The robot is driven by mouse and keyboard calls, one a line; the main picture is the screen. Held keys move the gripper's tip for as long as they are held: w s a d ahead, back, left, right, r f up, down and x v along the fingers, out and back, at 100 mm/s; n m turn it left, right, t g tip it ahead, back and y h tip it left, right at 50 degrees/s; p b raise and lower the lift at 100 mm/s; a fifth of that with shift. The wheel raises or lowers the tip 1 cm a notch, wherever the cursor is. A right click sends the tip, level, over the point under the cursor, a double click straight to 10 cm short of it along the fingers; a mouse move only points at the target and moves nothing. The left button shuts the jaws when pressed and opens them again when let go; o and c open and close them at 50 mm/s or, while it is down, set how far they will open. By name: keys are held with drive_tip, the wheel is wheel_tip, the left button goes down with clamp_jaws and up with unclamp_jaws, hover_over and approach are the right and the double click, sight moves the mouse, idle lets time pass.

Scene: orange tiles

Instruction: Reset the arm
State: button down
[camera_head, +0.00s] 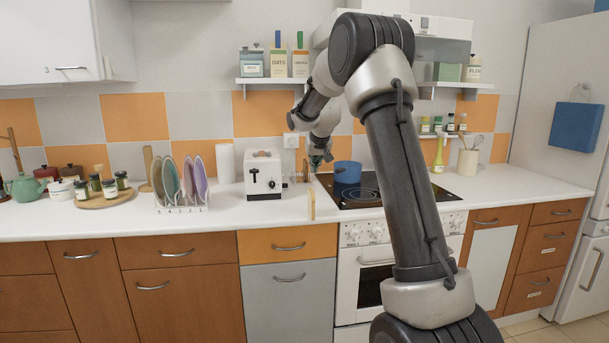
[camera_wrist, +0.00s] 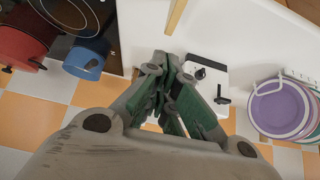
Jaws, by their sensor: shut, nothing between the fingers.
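My gripper (camera_head: 318,160) hangs above the counter, in front of the tiled wall, between the white toaster and the stove. Its fingers are shut and hold nothing. In the wrist view the closed green-padded fingers (camera_wrist: 167,100) fill the middle, with the toaster (camera_wrist: 208,75) showing behind and to their right. My arm is raised and bent, and it covers part of the stove and wall in the head view.
The toaster (camera_head: 264,175) stands left of the stove (camera_head: 372,190), which bears a blue pot (camera_head: 347,172). A red pot (camera_wrist: 22,42) shows in the wrist view. A plate rack (camera_head: 182,208) stands left. A thin wooden board (camera_head: 311,201) stands near the stove. A shelf (camera_head: 272,81) hangs above.

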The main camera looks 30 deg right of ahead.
drive_tip(key=s+a+f+g, duration=0.25)
drive_tip(key=s+f, duration=0.35)
drive_tip(key=s, duration=0.4)
drive_tip(key=s+a+r+n, duration=0.1)
drive_tip(key=s+a+r, duration=0.1)
drive_tip(key=s, duration=1.1)
drive_tip(key=s+a+r+n+y, duration=0.1)
drive_tip(key=s+a, duration=0.3)
drive_tip(key=s, duration=0.9)
drive_tip(key=s+a+r+n+y, duration=0.1)
drive_tip(key=s+a+r, duration=0.3)
drive_tip(key=s, duration=1)
drive_tip(key=shift+g, duration=0.35)
